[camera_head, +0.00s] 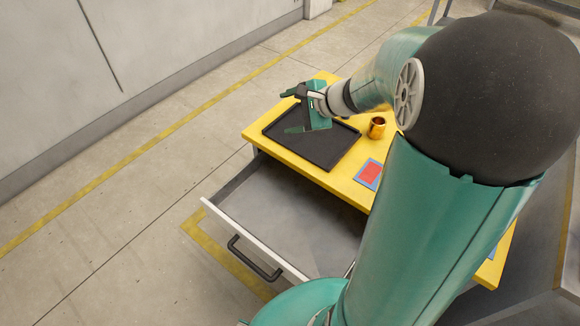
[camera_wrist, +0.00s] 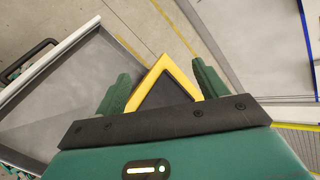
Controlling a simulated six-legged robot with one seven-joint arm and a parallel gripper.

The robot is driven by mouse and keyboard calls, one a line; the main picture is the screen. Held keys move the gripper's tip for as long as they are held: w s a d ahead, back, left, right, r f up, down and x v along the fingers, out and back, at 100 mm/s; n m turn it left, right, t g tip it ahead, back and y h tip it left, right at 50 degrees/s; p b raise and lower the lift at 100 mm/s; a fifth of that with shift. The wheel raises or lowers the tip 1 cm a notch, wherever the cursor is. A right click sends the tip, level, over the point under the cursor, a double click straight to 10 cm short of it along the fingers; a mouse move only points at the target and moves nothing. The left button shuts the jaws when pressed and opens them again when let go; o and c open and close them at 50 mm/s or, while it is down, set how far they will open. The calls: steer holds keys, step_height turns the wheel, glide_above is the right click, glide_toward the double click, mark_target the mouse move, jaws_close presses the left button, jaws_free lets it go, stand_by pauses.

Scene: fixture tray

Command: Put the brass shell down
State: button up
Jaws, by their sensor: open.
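The brass shell (camera_head: 376,127), a small shiny gold cup-like piece, stands on the yellow tabletop (camera_head: 343,183) just right of the black tray (camera_head: 328,176). My gripper (camera_head: 293,111) is over the tray, left of the shell and apart from it. In the wrist view its two green fingers (camera_wrist: 162,88) are spread with nothing seen between them but the tray and the yellow table corner (camera_wrist: 163,64). The shell does not show in the wrist view.
An open, empty grey drawer (camera_head: 290,215) with a black handle (camera_head: 254,258) juts out below the table. A pale wall (camera_head: 120,80) stands at the left, with open floor between.

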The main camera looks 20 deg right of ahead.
steer(key=s+a+r+n+g+h, duration=0.1)
steer(key=s+a+r+n+h, duration=0.1)
steer(key=s+n, duration=0.4)
steer(key=s+a+r+n+g+h, duration=0.1)
steer(key=s+a+r+n+h, duration=0.1)
steer(key=s+a+n, duration=0.3)
steer(key=s+a+r+n+g+h, duration=0.1)
steer(key=s+a+r+n+h, duration=0.1)
steer(key=s+n, duration=0.4)
steer(key=s+a+r, duration=0.1)
steer(key=s, duration=0.4)
steer(key=shift+a+r+n, duration=0.2)
steer(key=shift+n, duration=0.2)
steer(key=shift+w, duration=0.1)
steer(key=shift+c, duration=0.4)
